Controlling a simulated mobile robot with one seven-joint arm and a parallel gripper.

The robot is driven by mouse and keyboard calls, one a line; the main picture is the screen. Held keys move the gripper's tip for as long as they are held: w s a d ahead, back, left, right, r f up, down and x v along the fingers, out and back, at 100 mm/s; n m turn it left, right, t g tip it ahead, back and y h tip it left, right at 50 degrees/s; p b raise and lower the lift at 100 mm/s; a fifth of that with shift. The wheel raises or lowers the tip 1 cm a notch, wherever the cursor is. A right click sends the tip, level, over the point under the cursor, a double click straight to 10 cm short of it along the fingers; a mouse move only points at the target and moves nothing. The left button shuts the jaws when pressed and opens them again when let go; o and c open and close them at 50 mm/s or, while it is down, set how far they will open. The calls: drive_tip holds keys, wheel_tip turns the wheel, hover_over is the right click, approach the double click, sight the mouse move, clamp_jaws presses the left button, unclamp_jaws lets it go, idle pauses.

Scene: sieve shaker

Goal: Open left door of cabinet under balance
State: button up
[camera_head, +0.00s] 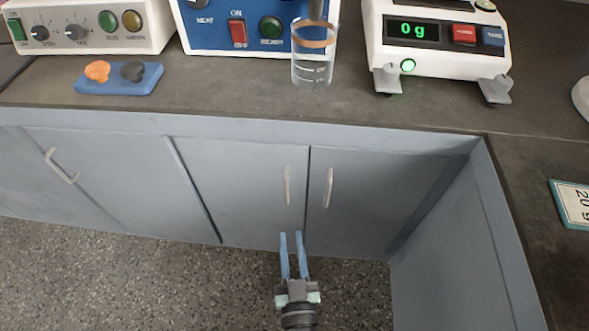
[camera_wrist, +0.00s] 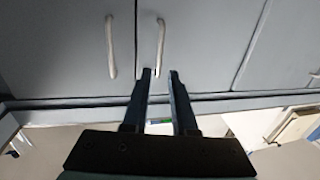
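The balance (camera_head: 435,48) stands on the counter at the upper right and reads 0 g. Below the counter is a pair of closed grey-blue doors. The left door (camera_head: 245,185) has a pale vertical handle (camera_head: 287,184) near the seam, and the right door (camera_head: 365,200) has its own handle (camera_head: 328,187). My gripper (camera_head: 292,236) is open and empty, fingers pointing at the doors, just below the left handle in the picture. The wrist view looks turned over; there the left door's handle (camera_wrist: 160,47) lies just beyond my fingertips (camera_wrist: 160,74), with no visible contact.
Another cabinet door with a handle (camera_head: 61,166) is at the left. A side panel (camera_head: 465,240) closes the recess at the right. A glass beaker (camera_head: 312,68) stands near the counter edge, with a blue tray (camera_head: 118,86) to its left. The speckled floor (camera_head: 130,275) is clear.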

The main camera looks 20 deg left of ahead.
sight(287, 195)
drive_tip(key=b+x, duration=0.4)
drive_tip(key=x, duration=0.7)
drive_tip(key=shift+w+a, duration=0.1)
drive_tip(key=shift+a, duration=0.05)
drive_tip(key=shift+w+a+r, duration=0.1)
drive_tip(key=shift+w+a, duration=0.2)
drive_tip(key=shift+w, duration=0.3)
clamp_jaws()
idle(0.5)
